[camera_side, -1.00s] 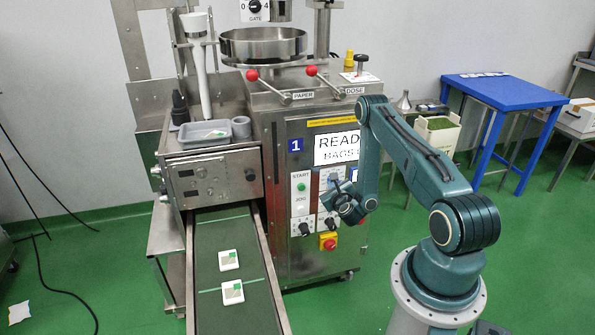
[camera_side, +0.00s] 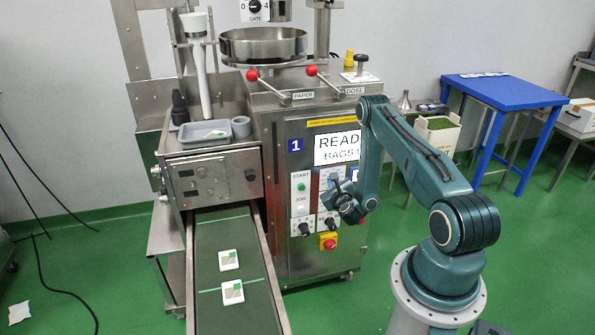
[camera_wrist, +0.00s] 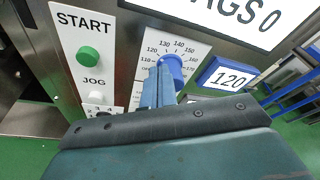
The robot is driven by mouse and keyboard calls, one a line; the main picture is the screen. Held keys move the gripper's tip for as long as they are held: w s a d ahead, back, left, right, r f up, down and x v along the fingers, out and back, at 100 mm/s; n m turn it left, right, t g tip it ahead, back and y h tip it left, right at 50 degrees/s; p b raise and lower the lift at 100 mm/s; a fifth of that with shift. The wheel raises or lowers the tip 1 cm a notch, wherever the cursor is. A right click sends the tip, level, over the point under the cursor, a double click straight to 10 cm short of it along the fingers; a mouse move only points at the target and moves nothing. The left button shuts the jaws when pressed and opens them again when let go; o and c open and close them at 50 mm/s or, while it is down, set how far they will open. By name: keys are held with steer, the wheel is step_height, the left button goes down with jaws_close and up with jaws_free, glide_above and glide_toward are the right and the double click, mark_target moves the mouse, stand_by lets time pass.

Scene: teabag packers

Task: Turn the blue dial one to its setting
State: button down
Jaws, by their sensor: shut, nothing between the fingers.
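The blue dial (camera_wrist: 173,67) is on a white scale plate (camera_wrist: 186,46) on the machine's front, with marks from about 110 to 170 around it. Its pointer is hard to make out. In the side view my gripper (camera_side: 334,187) is close to the panel and covers most of the dial.
A green START button (camera_wrist: 88,56) and a white JOG button (camera_wrist: 97,93) are left of the dial. Below are black knobs (camera_side: 304,229) and a red stop button on yellow (camera_side: 328,242). The display (camera_side: 337,149) is above. A conveyor (camera_side: 226,308) carries white tea packets.

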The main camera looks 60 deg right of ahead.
steer(key=shift+s+d+r, duration=0.4)
stand_by(0.7)
steer(key=shift+s+d+r, duration=0.15)
steer(key=shift+s+d, duration=0.2)
stand_by(0.7)
steer(key=shift+r, duration=0.4)
steer(key=shift+a, duration=0.15)
steer(key=shift+s+a, duration=2.05)
steer(key=shift+s, duration=0.05)
steer(key=shift+w+a+f, duration=0.2)
steer(key=shift+a+f, duration=0.15)
steer(key=shift+a, duration=0.15)
steer(key=shift+w+a+f, duration=0.15)
steer(key=shift+a+f, duration=0.2)
steer(key=shift+a, duration=0.15)
steer(key=shift+w+d, duration=0.1)
